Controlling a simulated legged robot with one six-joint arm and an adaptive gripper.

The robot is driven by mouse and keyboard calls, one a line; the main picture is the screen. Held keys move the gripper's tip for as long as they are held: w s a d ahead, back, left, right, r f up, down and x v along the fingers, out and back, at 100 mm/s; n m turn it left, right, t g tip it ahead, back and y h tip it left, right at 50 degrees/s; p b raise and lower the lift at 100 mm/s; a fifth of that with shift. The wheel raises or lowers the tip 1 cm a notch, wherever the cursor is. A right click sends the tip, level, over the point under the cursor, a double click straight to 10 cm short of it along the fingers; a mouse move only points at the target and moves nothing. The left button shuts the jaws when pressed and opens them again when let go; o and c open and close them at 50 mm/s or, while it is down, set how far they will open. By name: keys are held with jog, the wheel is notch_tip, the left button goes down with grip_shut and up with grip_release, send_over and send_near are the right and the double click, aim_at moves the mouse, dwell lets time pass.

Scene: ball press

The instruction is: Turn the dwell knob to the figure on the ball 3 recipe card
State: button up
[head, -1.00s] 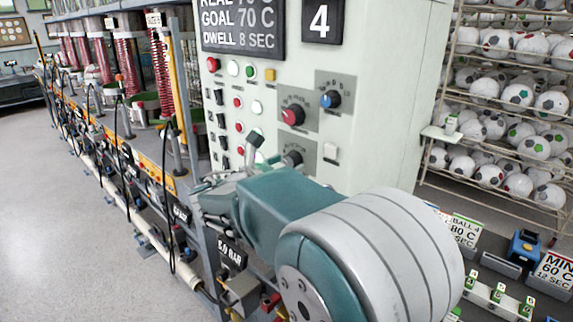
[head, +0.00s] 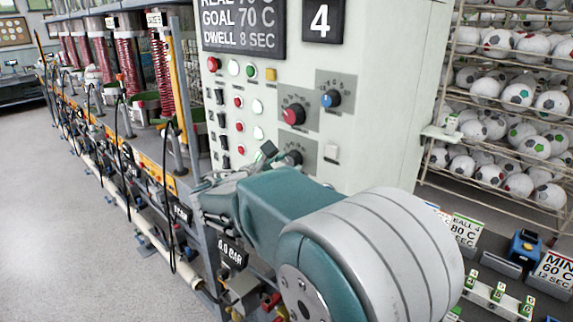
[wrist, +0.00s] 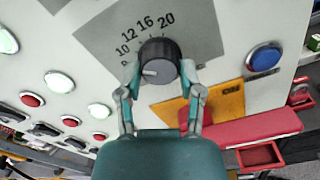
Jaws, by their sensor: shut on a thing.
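The dwell knob (wrist: 158,62), dark with a pale pointer line, sits on a grey plate marked with figures including 10, 12, 16 and 20. Its line points to the lower left, near the low end of the scale. My gripper (wrist: 159,68) has one finger on each side of the knob and is shut on it. In the head view the knob (head: 293,158) shows partly above my arm. The display (head: 243,30) reads DWELL 8 SEC and GOAL 70 C. A BALL 4 card (head: 465,231) reads 80 C. I cannot make out a ball 3 card.
A red knob (head: 293,115) and a blue knob (head: 331,99) sit above on the panel. A blue button (wrist: 264,57) and a yellow plate (wrist: 222,100) are close to my gripper. Several lit buttons line the left. A ball rack (head: 510,100) stands right.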

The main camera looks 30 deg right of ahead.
jog(key=shift+w+m, duration=0.1)
jog(key=shift+m, duration=0.2)
jog(key=o, duration=1.2)
jog(key=shift+c, duration=0.2)
jog(key=v, duration=1.2)
